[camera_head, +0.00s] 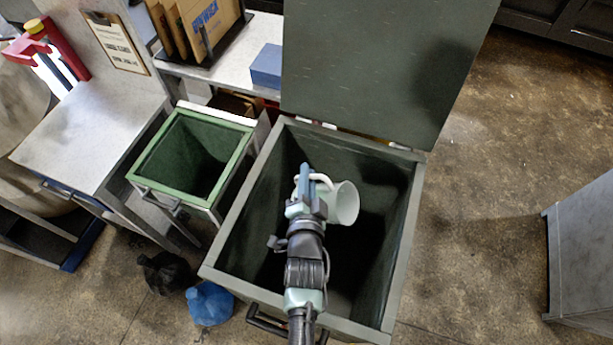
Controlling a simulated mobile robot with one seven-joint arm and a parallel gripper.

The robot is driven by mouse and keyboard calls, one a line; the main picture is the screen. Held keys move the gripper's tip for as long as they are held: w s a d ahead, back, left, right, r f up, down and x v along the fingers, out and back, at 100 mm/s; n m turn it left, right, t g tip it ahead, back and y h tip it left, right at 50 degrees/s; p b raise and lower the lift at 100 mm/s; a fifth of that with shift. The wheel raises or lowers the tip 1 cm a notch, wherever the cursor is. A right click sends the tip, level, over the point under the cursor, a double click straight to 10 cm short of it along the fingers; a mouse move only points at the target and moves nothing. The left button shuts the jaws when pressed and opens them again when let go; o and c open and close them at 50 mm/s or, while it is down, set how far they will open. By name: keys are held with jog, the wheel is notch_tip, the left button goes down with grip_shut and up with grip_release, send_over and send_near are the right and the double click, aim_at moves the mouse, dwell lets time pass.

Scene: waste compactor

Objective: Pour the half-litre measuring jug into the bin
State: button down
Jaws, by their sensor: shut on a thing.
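A pale, whitish measuring jug (346,204) is over the open mouth of the large grey-green bin (403,235). The jug lies tilted on its side, its wide end facing right and its handle toward the upper left. My gripper (306,180) is shut on the jug by its handle side. My arm reaches up from the bottom of the view, over the bin's front edge. The bin's lid (385,65) stands raised at the back. The bin's inside is dark, and I cannot see any contents or a stream from the jug.
A smaller green-rimmed bin (190,155) stands open to the left. A black bag (167,272) and a blue bag (210,303) lie on the floor at the front left. A grey cabinet (583,250) stands at the right. The floor between it and the large bin is clear.

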aim_at(339, 186)
jog(key=shift+s+d+m+t+y+b, duration=0.15)
jog(key=shift+d+m+t+y+b, duration=0.4)
jog(key=shift+b, duration=2.95)
jog(key=shift+s+d+f+m+t+b, duration=0.25)
jog(key=shift+d+m+b, duration=0.35)
jog(key=shift+b, duration=1.4)
jog(key=shift+s+d+f+m+t+b, duration=0.1)
jog(key=shift+d+f+m+b, duration=0.5)
jog(key=shift+b, duration=1.45)
jog(key=shift+s+d+f+m+t+b, duration=0.1)
jog(key=shift+s+d+m+t+b, duration=0.2)
jog(key=shift+m+b, duration=1.15)
jog(key=shift+s+d+r+m+t+b, duration=0.15)
jog(key=shift+d+m+t+b, duration=0.25)
jog(key=shift+b, duration=0.8)
jog(key=shift+s+d+r+m+t+b, duration=0.15)
jog(key=shift+d+m+b, duration=0.3)
jog(key=shift+b, duration=0.75)
jog(key=shift+d+r+m+b, duration=0.2)
jog(key=shift+d+m+b, duration=0.25)
jog(key=shift+b, duration=0.05)
jog(key=shift+d, duration=0.1)
jog(key=shift+r, duration=0.1)
